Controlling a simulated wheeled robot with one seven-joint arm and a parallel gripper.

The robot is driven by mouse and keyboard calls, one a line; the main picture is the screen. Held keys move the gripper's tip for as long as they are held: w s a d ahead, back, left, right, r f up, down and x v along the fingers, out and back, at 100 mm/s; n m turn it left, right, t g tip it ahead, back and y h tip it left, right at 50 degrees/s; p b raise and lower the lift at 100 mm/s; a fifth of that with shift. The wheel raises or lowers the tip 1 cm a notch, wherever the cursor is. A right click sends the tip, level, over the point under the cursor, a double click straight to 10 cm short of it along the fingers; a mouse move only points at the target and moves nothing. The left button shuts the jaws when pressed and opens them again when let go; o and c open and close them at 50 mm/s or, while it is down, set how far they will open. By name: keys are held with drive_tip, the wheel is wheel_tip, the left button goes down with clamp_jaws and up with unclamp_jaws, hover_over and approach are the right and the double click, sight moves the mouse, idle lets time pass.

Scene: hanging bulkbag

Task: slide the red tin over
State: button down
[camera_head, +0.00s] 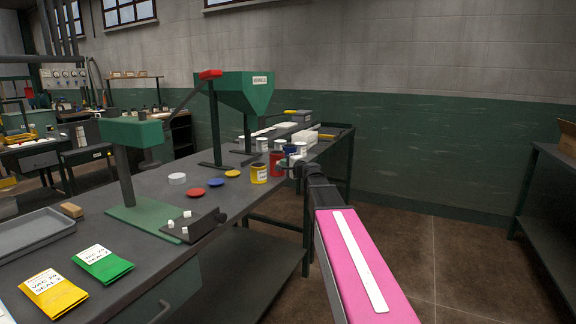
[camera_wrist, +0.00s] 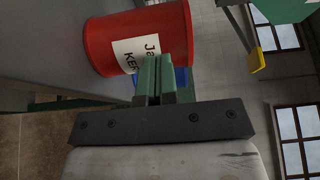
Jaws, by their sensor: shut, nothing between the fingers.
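The red tin (camera_head: 278,163) stands upright on the dark workbench (camera_head: 150,187), among other tins near the bench's right edge. It fills the upper part of the wrist view (camera_wrist: 110,45), with a white label partly hidden by my fingers. My gripper (camera_wrist: 153,62) is shut and empty, its green fingers overlapping the tin's side in that view. I cannot tell whether they touch it. In the head view my gripper (camera_head: 296,163) is at the tins, right of the red one, and its fingertips are too small to make out.
A yellow tin (camera_head: 259,173) stands close in front of the red tin. A blue tin (camera_head: 290,151) and white tins (camera_head: 262,145) stand nearby. Coloured lids (camera_head: 216,183) lie to the left. A green hopper (camera_head: 246,92) rises behind. The bench's right edge is close.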

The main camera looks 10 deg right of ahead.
sight(273, 158)
drive_tip(key=x, duration=0.7)
drive_tip(key=shift+w+a, duration=0.1)
drive_tip(key=shift+w, duration=0.1)
drive_tip(key=shift+s, duration=0.1)
drive_tip(key=shift+s, duration=0.1)
drive_tip(key=shift+s+d, duration=0.3)
drive_tip(key=shift+s, duration=0.3)
drive_tip(key=shift+s+a+v, duration=0.5)
drive_tip(key=shift+a+v, duration=0.5)
drive_tip(key=shift+v, duration=4.95)
drive_tip(key=shift+m+h, duration=0.3)
drive_tip(key=shift+h, duration=0.1)
drive_tip(key=x, duration=1.3)
drive_tip(key=shift+w+a+r, duration=0.1)
drive_tip(key=shift+w+r, duration=0.1)
drive_tip(key=shift+r, duration=0.2)
